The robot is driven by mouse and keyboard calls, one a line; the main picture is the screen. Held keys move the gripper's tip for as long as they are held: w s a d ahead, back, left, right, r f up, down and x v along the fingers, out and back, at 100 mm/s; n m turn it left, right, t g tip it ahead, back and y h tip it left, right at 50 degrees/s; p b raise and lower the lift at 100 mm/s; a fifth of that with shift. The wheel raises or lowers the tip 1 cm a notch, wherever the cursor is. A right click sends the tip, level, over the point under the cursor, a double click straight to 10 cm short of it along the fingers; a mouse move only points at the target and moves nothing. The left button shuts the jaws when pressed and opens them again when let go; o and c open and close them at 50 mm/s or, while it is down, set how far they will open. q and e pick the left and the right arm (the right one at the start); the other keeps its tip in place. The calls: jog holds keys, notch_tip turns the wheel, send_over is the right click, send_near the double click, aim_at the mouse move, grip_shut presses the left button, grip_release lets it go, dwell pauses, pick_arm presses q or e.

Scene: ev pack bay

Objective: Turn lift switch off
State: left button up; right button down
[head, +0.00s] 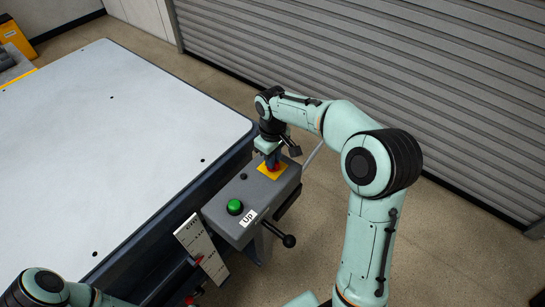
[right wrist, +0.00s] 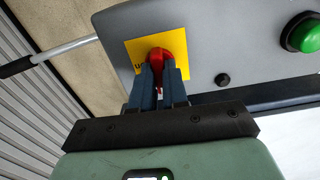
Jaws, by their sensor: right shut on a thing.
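The lift switch is a red rotary knob (right wrist: 159,57) on a yellow plate (right wrist: 177,40) with partly covered lettering. It sits on a grey control box (head: 232,220) at the lift table's edge. My right gripper (right wrist: 162,75) points down at the box and is shut on the red knob, one finger on each side. In the head view the right gripper (head: 272,160) covers part of the knob. The knob's exact angle is hard to tell. My left arm shows only at the lower left corner of the head view, and its gripper is out of frame.
A green button (head: 235,207) and an "Up" label (head: 249,217) are on the same box. A black-knobbed lever (head: 288,240) sticks out below it. A white printed card (head: 201,250) hangs beside it. The wide lift table (head: 110,150) is bare. A grey shutter (head: 400,70) stands behind.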

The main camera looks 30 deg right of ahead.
jog(key=shift+n, duration=0.4)
jog(key=c, duration=1.1)
grip_release()
jog(key=shift+c, duration=0.2)
notch_tip(320, 180, up, 14)
jog(key=shift+f, duration=0.25)
